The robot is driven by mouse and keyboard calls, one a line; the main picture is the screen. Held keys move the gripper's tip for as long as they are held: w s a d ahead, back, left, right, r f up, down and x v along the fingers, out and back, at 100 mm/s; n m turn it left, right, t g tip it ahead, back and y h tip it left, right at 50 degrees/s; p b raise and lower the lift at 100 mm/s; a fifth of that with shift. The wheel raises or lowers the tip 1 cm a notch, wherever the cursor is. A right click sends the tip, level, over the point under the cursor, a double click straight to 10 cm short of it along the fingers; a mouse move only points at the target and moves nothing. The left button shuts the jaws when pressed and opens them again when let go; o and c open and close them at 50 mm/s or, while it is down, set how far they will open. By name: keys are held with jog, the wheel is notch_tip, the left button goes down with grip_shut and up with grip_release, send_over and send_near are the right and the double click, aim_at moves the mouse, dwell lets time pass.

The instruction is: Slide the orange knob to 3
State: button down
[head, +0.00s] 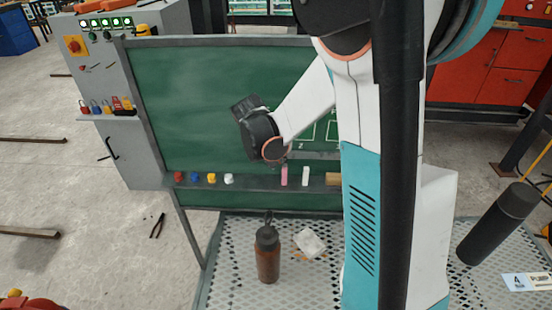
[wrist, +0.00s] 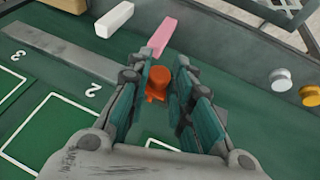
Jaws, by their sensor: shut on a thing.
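The orange knob (wrist: 158,80) is in the wrist view, between my gripper's (wrist: 160,90) two teal-padded fingers. My fingers are closed around it, though the left pad partly hides it and the exact contact is hard to see. The printed numbers 3 (wrist: 17,56) and 2 (wrist: 92,89) lie to the left of the knob, 2 being nearer. In the head view the knob and my fingertips are hidden behind my wrist.
A ledge below the green chalkboard (head: 190,100) holds pink chalk (head: 284,175), white chalk (head: 305,176) and several coloured magnets, including a yellow one (head: 211,178). A brown bottle (head: 267,255) stands on the perforated table in front. White outlined boxes are drawn on the board.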

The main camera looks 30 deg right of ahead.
jog(key=s+d, duration=0.3)
jog(key=d, duration=0.2)
jog(key=s+d, duration=0.4)
jog(key=d, duration=0.1)
jog(key=s+d, duration=0.3)
jog(key=d, duration=0.3)
jog(key=shift+s+p, duration=0.35)
jog(key=shift+s, duration=0.05)
jog(key=c, duration=1.4)
grip_release()
jog(key=shift+s+d, duration=0.1)
jog(key=shift+d, duration=0.1)
jog(key=shift+a, duration=0.1)
jog(key=shift+a+r, duration=0.1)
jog(key=shift+r, duration=0.05)
jog(key=shift+v, duration=3.55)
